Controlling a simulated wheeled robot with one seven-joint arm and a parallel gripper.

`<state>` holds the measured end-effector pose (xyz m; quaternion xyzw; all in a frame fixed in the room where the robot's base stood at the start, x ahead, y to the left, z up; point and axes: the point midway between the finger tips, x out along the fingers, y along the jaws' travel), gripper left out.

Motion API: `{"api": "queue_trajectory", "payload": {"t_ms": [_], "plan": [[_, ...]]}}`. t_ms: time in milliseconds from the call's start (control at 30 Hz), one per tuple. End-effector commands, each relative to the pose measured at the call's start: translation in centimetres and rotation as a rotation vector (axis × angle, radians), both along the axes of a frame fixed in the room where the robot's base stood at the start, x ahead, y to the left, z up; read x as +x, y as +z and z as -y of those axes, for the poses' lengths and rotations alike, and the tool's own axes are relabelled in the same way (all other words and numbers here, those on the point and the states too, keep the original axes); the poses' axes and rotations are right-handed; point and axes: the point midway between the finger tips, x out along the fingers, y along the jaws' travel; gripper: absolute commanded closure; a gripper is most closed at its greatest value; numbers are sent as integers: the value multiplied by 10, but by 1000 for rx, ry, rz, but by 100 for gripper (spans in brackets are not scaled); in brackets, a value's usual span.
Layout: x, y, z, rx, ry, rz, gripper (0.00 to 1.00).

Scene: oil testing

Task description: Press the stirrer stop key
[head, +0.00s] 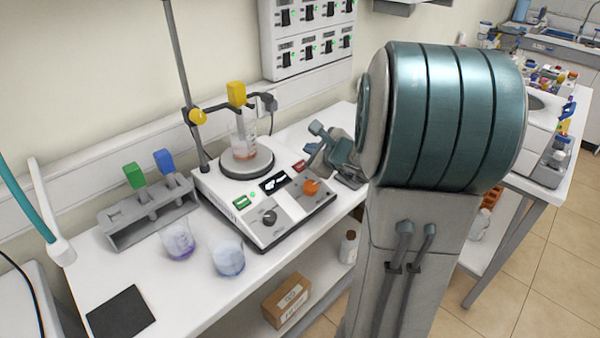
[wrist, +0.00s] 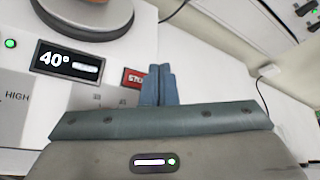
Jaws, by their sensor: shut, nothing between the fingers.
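The stirrer (head: 262,196) is a white hotplate unit with a round plate, a dark display, a dark knob and an orange knob. Its red stop key (head: 299,166) lies right of the display on the sloped front panel. In the wrist view the stop key (wrist: 131,78) shows its first letters, and the fingers cover its right end. My gripper (head: 309,149) is shut and empty, beside the key at the unit's right side. In the wrist view the closed blue-grey fingertips (wrist: 160,70) overlap the key's right edge; I cannot tell whether they touch it.
A beaker (head: 242,137) stands on the plate under a yellow-clamped stand (head: 182,85). Two beakers (head: 228,258) and a grey rack (head: 148,213) with green and blue-topped items stand left. A black pad (head: 120,312) lies at the front left. The wrist view's display (wrist: 67,62) reads 40°.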

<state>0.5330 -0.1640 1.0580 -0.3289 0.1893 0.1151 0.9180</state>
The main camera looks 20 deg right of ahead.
Motion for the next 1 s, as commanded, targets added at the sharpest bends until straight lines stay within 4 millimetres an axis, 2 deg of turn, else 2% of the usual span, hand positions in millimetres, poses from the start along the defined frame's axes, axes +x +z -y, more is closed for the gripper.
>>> {"api": "queue_trajectory", "payload": {"t_ms": [33,100,300,1000], "plan": [[3,-14,-1,1,0,-1,100],[6,-23,-2,0,2,0,100],[11,-37,-4,0,-1,-1,100],[12,-37,-4,0,-1,-1,100]]}}
